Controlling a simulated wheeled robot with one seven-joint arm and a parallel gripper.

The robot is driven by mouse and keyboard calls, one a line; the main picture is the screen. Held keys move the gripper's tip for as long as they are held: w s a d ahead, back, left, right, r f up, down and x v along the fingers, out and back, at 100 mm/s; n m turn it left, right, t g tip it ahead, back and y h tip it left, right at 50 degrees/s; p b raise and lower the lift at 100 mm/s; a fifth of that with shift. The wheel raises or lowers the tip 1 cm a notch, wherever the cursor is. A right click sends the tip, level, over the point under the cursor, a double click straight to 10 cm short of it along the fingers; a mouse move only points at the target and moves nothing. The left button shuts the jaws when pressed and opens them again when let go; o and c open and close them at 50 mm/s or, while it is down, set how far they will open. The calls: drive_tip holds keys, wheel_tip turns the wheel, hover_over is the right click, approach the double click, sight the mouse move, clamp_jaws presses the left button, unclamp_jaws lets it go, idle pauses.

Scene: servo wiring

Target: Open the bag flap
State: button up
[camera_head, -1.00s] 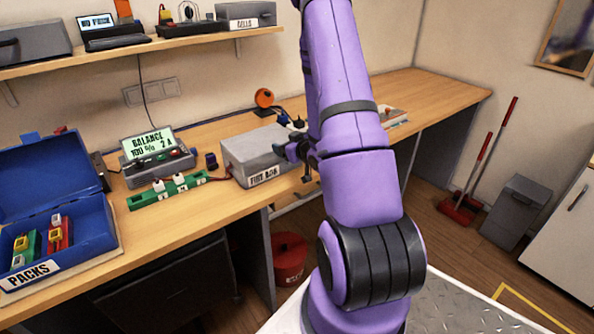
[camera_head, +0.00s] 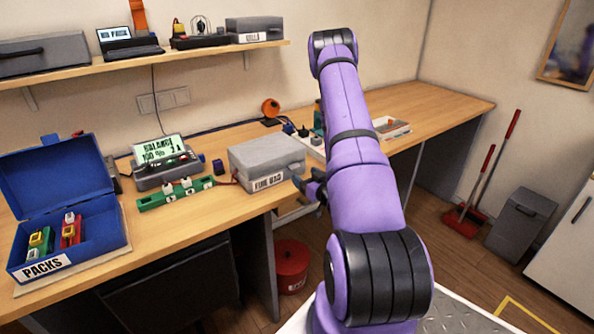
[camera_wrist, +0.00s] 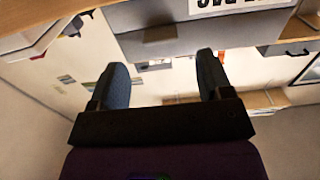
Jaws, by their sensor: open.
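The grey box-shaped bag (camera_head: 265,158) stands on the workbench with a white label on its front that seems to read "FIRE BAG". Its top looks closed in the head view. My gripper (camera_head: 312,186) is just in front of the bag's right side, partly hidden by my arm. In the wrist view, the bag's grey face (camera_wrist: 195,28) is across the top, with part of its label at the edge. My gripper's two fingers (camera_wrist: 163,66) are spread below it with nothing between them. I cannot tell whether a fingertip touches the bag.
A green strip (camera_head: 175,194) and a balance display (camera_head: 160,152) stand left of the bag. The open blue case (camera_head: 105,243) with packs is at the far left. A white tray (camera_head: 393,130) is beyond my arm. A red bin (camera_head: 291,268) is below the bench.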

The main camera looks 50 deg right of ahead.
drive_tip(key=x, duration=0.5)
drive_tip(key=shift+w+d, duration=0.1)
drive_tip(key=shift+w, duration=0.2)
